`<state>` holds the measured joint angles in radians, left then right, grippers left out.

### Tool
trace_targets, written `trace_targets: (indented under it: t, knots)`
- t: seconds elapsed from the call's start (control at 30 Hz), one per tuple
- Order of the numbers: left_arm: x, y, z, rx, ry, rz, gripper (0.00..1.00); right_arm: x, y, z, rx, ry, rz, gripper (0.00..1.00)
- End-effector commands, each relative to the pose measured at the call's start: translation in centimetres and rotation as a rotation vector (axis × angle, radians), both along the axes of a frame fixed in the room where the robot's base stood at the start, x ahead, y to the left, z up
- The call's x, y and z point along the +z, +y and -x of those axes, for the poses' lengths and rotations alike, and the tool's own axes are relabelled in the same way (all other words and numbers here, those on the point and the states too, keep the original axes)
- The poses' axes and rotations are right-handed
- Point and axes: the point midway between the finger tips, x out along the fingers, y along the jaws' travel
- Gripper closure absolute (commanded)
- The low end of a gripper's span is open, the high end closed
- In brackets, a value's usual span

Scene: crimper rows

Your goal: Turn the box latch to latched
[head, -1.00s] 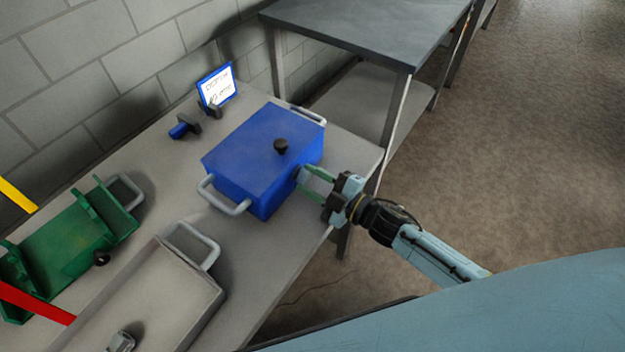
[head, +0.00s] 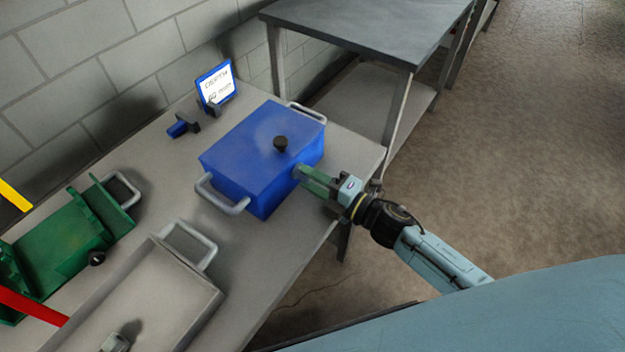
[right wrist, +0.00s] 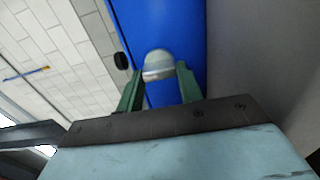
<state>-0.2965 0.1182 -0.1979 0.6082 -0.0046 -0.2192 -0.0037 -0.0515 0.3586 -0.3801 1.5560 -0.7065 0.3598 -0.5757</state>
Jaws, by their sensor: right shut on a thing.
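The blue box (head: 243,148) stands on the grey table with its lid down and a black knob (head: 281,143) on top. My right gripper (head: 302,173) reaches the box's near right side from the right. In the right wrist view, the pale grey rounded latch (right wrist: 158,66) sits against the blue box wall (right wrist: 180,22), between the two green fingers (right wrist: 158,78). The gripper is shut on the latch. In the head view the fingers mostly hide the latch, so its angle is hard to tell. My left gripper is not in view.
A grey tray (head: 208,298) and a green holder (head: 62,238) lie left of the box. A small sign (head: 217,86) and a blue-handled tool (head: 180,128) are behind it. A dark-topped bench (head: 365,32) stands beyond. The floor at right is clear.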

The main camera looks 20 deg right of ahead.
Motion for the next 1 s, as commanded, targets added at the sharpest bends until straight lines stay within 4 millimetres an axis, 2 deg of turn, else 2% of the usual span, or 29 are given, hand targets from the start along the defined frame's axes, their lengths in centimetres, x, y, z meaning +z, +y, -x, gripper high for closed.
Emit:
trace_targets:
  t: [0.5, 0.53, 0.67, 1.0]
  knots:
    - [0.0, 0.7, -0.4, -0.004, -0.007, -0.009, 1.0, -0.1, 0.0, 0.0, 0.0, -0.011, 0.016, 0.87]
    - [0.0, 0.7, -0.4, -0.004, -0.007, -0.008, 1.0, -0.1, 0.0, 0.0, 0.0, -0.01, 0.016, 0.6]
    - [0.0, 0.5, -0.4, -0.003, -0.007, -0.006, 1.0, 0.0, 0.0, 0.0, 0.0, -0.01, 0.015, 0.43]
    - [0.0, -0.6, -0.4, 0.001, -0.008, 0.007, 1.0, -0.1, -0.2, 0.2, 0.0, -0.009, 0.013, 0.42]
